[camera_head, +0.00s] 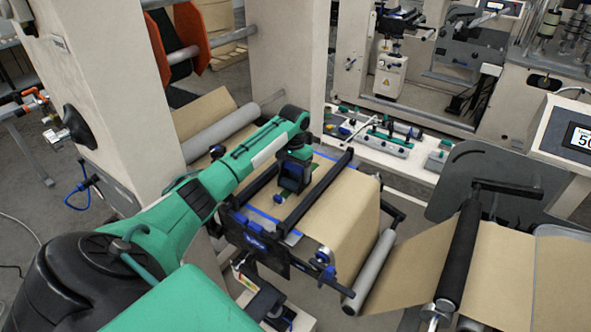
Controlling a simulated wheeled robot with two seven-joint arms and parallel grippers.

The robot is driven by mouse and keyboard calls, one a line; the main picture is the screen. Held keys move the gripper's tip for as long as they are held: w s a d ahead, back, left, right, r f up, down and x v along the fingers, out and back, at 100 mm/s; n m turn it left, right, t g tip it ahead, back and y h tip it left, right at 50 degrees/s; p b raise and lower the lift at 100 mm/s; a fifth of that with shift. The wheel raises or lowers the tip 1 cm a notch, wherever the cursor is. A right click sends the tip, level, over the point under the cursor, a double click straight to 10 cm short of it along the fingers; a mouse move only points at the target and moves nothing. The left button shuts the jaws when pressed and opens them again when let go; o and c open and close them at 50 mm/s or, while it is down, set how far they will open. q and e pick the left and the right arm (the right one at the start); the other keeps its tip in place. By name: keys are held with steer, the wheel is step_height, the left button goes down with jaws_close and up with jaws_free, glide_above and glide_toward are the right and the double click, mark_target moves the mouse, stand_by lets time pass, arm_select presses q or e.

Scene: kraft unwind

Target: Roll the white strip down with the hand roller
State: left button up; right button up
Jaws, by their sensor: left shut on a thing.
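My left arm reaches in from the lower left, and its gripper (282,194) points down over the splice table. The gripper is shut on what is likely the hand roller, mostly hidden by the dark wrist. A small green and blue part shows below it. Brown kraft paper (338,208) lies over the table and hangs down its right side. A narrow pale patch (292,238) near the table's front edge may be the white strip; I cannot tell whether the roller touches it. My right gripper is not in view.
Two dark bars (325,185) cross the table on either side of the gripper. A blue-and-black clamp assembly (256,246) lines its front edge. A grey roller (369,272) and a black roller (460,255) stand to the right. A pale machine column (285,65) rises behind.

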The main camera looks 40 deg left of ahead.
mark_target(288, 186)
arm_select(q)
steer(key=shift+s+d+f, duration=0.1)
steer(key=shift+s, duration=1.55)
steer(key=shift+s+d, duration=0.1)
steer(key=shift+s, duration=0.45)
steer(key=shift+w+r, duration=0.1)
steer(key=shift+r, duration=3.6)
steer(key=shift+f, duration=0.1)
